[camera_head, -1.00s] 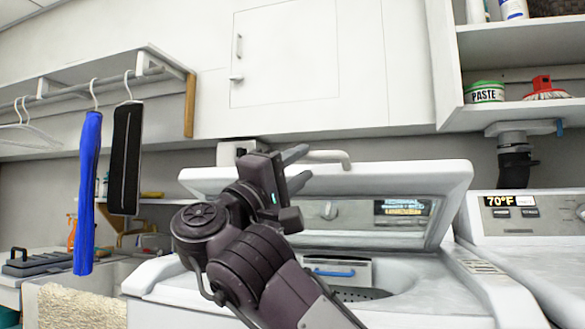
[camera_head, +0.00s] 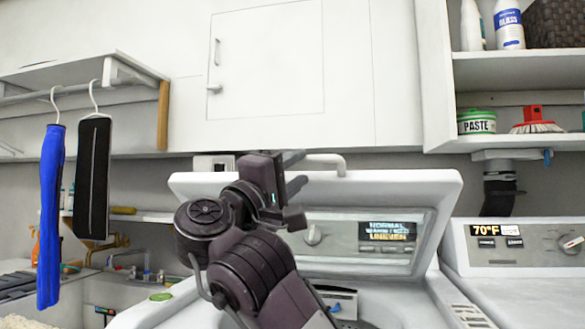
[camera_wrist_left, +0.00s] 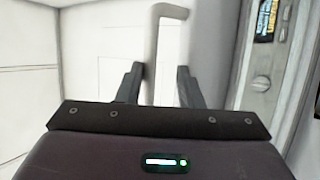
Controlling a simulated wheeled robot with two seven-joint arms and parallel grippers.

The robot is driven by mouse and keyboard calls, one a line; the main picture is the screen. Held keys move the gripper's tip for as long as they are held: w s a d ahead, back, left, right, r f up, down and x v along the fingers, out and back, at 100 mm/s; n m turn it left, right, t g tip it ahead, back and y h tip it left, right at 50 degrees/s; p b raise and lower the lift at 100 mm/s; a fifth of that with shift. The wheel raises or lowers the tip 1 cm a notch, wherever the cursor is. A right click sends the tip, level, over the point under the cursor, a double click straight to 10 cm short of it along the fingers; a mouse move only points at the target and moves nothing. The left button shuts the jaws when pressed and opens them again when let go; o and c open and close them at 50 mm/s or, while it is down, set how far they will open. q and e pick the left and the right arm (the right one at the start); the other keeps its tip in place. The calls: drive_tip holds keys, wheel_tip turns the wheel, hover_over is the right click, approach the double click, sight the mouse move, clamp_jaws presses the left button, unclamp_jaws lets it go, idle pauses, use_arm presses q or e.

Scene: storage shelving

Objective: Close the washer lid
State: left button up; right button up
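The washer's white lid (camera_head: 440,185) stands raised and tilted open, seen in the head view. Behind its opening shows the control panel with a dial (camera_head: 313,235) and a display (camera_head: 387,232). The tub below is mostly hidden by my left arm. My left gripper (camera_head: 296,171) is open and empty, in front of the lid's upper left part. Its fingertips point right, near a bent white bar (camera_head: 325,159) at the lid's top edge. In the left wrist view the bar (camera_wrist_left: 152,50) shows between and beyond the open fingers (camera_wrist_left: 158,85), with no clear contact. My right gripper is out of view.
A second white machine (camera_head: 515,262) stands at the right, under a shelf with a paste tub (camera_head: 477,122) and a red brush (camera_head: 533,120). Blue (camera_head: 52,215) and black (camera_head: 93,180) hanging items are at the left. A closed wall cabinet (camera_head: 266,60) is above.

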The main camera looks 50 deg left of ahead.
use_arm(q)
drive_tip(key=shift+f, duration=0.1)
drive_tip(key=shift+s+f, duration=0.3)
drive_tip(key=shift+f, duration=0.05)
drive_tip(key=b+v, duration=0.2)
drive_tip(key=v, duration=0.6)
drive_tip(key=shift+w+f, duration=0.25)
drive_tip(key=shift+f, duration=0.1)
drive_tip(key=shift+d, duration=0.1)
drive_tip(key=shift+s+b, duration=0.1)
drive_tip(key=shift+b, duration=0.2)
drive_tip(key=shift+o, duration=0.5)
drive_tip(key=shift+r, duration=0.1)
